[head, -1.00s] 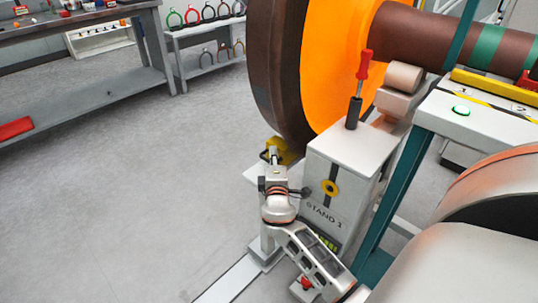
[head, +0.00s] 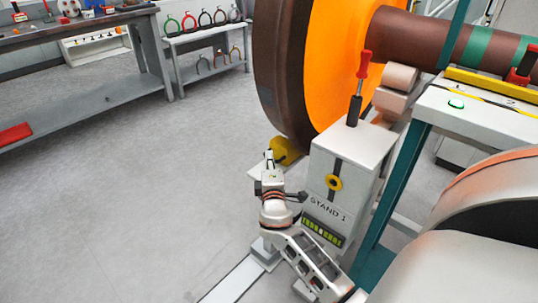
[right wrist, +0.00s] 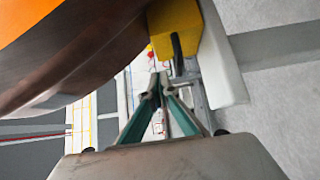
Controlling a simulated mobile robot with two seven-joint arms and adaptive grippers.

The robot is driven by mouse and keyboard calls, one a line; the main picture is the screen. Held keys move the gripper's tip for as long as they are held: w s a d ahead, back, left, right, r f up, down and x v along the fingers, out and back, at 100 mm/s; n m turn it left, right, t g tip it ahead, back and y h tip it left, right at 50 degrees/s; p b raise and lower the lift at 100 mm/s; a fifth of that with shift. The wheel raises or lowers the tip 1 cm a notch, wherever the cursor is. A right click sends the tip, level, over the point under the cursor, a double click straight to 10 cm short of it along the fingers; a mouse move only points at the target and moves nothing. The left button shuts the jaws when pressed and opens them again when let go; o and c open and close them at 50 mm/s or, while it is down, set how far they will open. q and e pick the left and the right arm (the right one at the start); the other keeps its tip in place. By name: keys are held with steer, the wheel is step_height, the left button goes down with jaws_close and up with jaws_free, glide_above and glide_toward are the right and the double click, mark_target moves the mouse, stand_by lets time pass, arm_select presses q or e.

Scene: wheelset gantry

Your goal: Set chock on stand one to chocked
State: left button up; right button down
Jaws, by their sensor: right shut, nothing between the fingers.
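The yellow chock (head: 285,150) sits low at the base of the dark brown wheel (head: 283,70), beside Stand 1 (head: 350,160). It also shows in the right wrist view as a yellow block (right wrist: 174,30) with a dark bar (right wrist: 177,54) on its near side. My right gripper (head: 269,156) is just left of and in front of the chock, partly covering it. In the right wrist view the right gripper's fingertips (right wrist: 160,77) are together and empty, just short of the dark bar. Whether they touch it I cannot tell. My left gripper is out of view.
A teal-legged table (head: 480,125) stands to the right. A workbench (head: 90,110) and a small rack (head: 205,70) stand at the back left. The floor at left is clear.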

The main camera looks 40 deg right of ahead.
steer(key=v, duration=0.9)
steer(key=shift+s+a, duration=0.25)
